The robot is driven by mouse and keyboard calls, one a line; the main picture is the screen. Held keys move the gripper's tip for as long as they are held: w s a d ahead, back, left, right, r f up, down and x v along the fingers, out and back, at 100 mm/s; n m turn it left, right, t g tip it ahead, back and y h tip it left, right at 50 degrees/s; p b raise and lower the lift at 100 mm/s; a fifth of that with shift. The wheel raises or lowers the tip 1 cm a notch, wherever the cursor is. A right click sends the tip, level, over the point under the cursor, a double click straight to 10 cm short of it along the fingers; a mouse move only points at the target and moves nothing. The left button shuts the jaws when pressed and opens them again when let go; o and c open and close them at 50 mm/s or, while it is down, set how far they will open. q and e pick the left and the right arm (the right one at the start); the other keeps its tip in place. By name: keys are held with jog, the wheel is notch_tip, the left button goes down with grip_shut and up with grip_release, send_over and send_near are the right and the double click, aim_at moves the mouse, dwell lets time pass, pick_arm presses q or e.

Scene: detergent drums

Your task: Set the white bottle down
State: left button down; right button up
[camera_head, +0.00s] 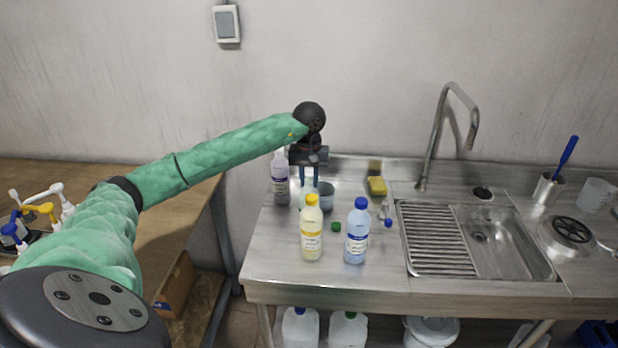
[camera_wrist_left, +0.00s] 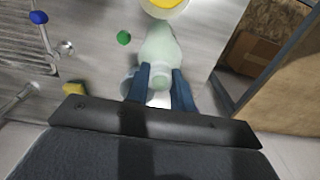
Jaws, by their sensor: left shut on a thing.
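The white bottle, pale and slightly greenish, is between my left gripper's fingers in the left wrist view (camera_wrist_left: 160,45). In the head view the white bottle (camera_head: 307,195) shows only in part, behind the yellow bottle (camera_head: 311,238) and below the gripper. My left gripper (camera_head: 308,176) is above the back left of the steel counter (camera_head: 270,262), pointing down. Its two blue fingers (camera_wrist_left: 161,88) are shut on the bottle's upper part. I cannot tell whether the bottle's base touches the counter. My right gripper is not in view.
A lilac bottle (camera_head: 280,180) stands close left of the gripper, a grey cup (camera_head: 326,195) close right. A blue-capped bottle (camera_head: 357,235) stands in front. The sink (camera_head: 480,240) is at right.

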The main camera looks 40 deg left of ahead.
pick_arm(q)
jog(key=shift+f, duration=0.1)
jog(key=c, duration=1.3)
grip_release()
jog(key=shift+o, duration=0.5)
